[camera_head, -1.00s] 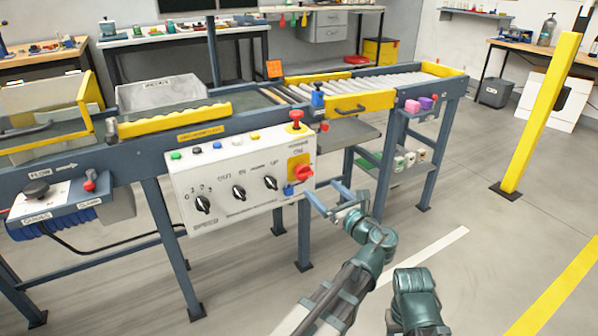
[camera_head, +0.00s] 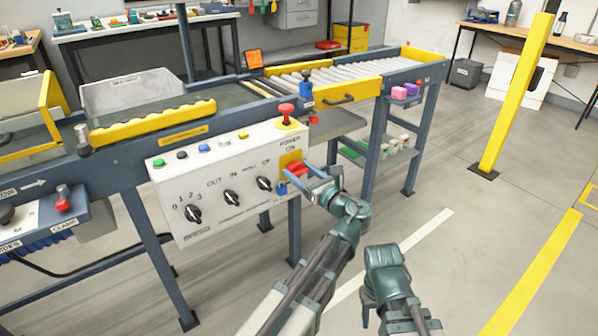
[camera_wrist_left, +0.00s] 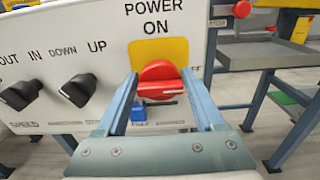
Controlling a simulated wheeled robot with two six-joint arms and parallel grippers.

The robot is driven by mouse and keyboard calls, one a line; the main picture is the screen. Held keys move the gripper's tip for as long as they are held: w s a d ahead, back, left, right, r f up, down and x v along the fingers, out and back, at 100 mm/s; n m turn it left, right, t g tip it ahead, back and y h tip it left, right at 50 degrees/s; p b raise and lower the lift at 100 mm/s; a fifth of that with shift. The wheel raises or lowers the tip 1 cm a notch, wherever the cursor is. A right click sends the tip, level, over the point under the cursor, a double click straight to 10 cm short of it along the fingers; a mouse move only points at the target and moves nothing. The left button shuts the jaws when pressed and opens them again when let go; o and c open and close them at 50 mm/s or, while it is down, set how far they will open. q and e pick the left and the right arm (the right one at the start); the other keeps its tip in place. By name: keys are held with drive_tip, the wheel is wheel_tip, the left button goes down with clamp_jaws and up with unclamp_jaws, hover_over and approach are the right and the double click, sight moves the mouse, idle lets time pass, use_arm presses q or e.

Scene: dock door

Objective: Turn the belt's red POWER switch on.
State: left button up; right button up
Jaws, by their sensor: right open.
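The red POWER switch (camera_head: 297,168) is a round knob on a yellow plate at the right end of the white control panel (camera_head: 215,215). In the left wrist view the knob (camera_wrist_left: 158,72) has its grip bar lying about level, with ON printed above and a partly hidden label to its right. My left gripper (camera_head: 303,180) is at the knob. In the left wrist view its fingers (camera_wrist_left: 160,78) are apart, one on each side of the knob; I cannot tell if they touch it. My right gripper (camera_head: 370,300) is low, right of the left arm, its fingers mostly hidden.
Black selector knobs (camera_head: 193,213) sit left on the panel. A red mushroom button (camera_head: 286,112) stands above the switch. A blue part (camera_wrist_left: 138,112) is just below the knob. The roller conveyor (camera_head: 330,75) runs behind; the floor at right is open.

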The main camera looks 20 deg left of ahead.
use_arm(q)
drive_tip(key=c, duration=0.9)
drive_tip(key=n, duration=0.5)
drive_tip(key=shift+s, duration=0.1)
drive_tip(key=n, duration=0.4)
drive_tip(key=shift+a+f, duration=0.1)
drive_tip(key=n, duration=0.4)
drive_tip(key=shift+s+f+n, duration=0.1)
drive_tip(key=shift+n, duration=0.3)
drive_tip(key=shift+f+n, duration=0.1)
drive_tip(key=shift+n, duration=1.9)
